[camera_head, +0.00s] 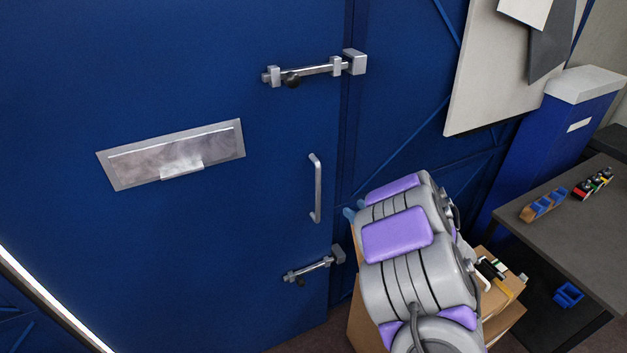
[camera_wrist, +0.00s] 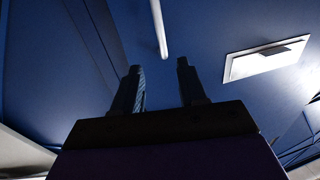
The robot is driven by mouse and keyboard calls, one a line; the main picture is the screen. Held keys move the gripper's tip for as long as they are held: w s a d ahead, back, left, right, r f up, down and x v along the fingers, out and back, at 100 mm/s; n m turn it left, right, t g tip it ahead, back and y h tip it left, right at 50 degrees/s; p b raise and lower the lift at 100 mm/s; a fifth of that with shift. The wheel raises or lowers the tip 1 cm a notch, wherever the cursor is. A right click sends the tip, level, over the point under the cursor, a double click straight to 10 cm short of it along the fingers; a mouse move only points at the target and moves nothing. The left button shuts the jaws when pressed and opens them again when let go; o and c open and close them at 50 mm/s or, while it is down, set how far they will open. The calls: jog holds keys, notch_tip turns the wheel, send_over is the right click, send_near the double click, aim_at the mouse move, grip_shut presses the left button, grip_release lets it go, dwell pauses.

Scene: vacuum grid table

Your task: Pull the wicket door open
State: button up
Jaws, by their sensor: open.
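The blue wicket door (camera_head: 220,240) stands upright and looks shut against its frame. Its grey vertical pull handle (camera_head: 317,188) is near the right edge, and the handle also shows at the top middle of the wrist view (camera_wrist: 159,28). My gripper's blue fingertips (camera_head: 352,213) are to the right of the handle's lower end, mostly hidden behind my arm. In the wrist view the two fingers (camera_wrist: 160,82) are apart with nothing between them. The handle lies beyond the fingertips, roughly in line with the gap. Whether they touch it cannot be seen.
An upper slide bolt (camera_head: 313,69) and a lower one (camera_head: 310,268) reach towards blocks at the door's right edge. A metal mail slot (camera_head: 172,155) is on the door. Cardboard boxes (camera_head: 505,320) stand behind my arm. A dark table (camera_head: 585,225) is at right.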

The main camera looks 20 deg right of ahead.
aim_at(320, 181)
jog(key=b+x, duration=0.2)
jog(key=x, duration=1.4)
jog(key=shift+w+a+f, duration=0.1)
jog(key=shift+w, duration=0.1)
jog(key=shift+w+a, duration=0.15)
jog(key=shift+w, duration=0.3)
grip_shut()
